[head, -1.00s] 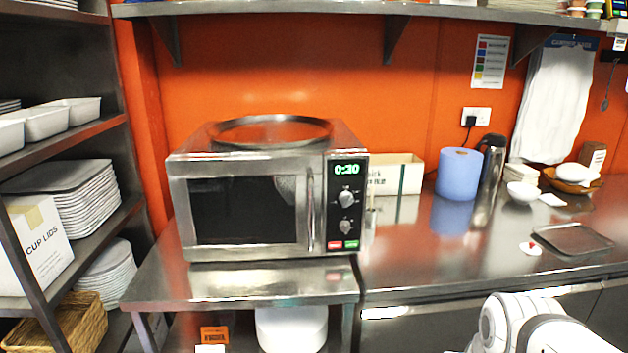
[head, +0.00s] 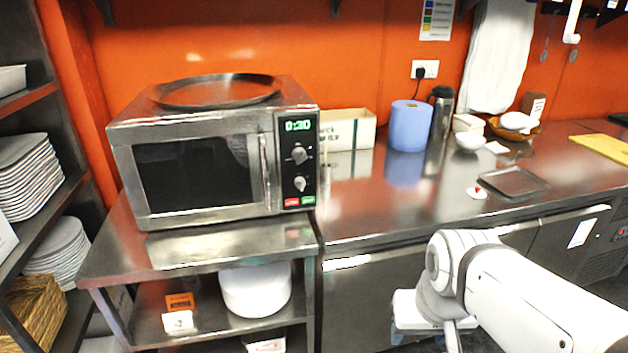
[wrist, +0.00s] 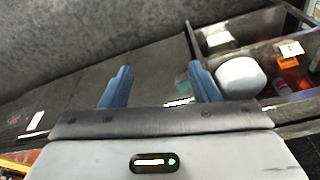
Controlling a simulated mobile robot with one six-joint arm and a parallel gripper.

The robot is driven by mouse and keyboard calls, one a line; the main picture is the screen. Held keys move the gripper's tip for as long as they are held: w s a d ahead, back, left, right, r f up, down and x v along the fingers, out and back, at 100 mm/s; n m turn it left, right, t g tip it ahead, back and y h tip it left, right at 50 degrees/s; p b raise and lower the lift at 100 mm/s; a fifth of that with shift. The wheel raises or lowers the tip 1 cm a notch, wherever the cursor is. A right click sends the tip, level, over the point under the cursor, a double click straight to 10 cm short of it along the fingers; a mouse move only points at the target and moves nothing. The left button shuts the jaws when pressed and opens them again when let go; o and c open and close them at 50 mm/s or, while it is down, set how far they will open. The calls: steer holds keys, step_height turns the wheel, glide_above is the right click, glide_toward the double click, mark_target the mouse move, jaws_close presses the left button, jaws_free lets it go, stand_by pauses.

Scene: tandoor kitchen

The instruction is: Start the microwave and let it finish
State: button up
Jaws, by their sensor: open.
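The microwave (head: 195,165) stands on a steel side table in the head view, its door shut and a round dark tray (head: 217,90) lying on top. Its green display (head: 298,125) appears to read 0:30. Two knobs sit below the display, with a red button (head: 291,202) and a green button (head: 308,200) at the bottom of the panel. My gripper (wrist: 160,88) shows in the wrist view with its two blue fingers wide apart and nothing between them. In the head view my arm is at the lower right, away from the microwave; its fingertips are not visible there.
A steel counter (head: 370,220) runs to the right of the microwave, with a box (head: 350,130), a blue paper roll (head: 410,126) and a dark tray (head: 514,182) on it. A white tub (head: 256,290) sits on the shelf below. A plate rack stands at the left.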

steer(key=shift+c, duration=0.2)
jaws_close()
stand_by(0.6)
stand_by(1.0)
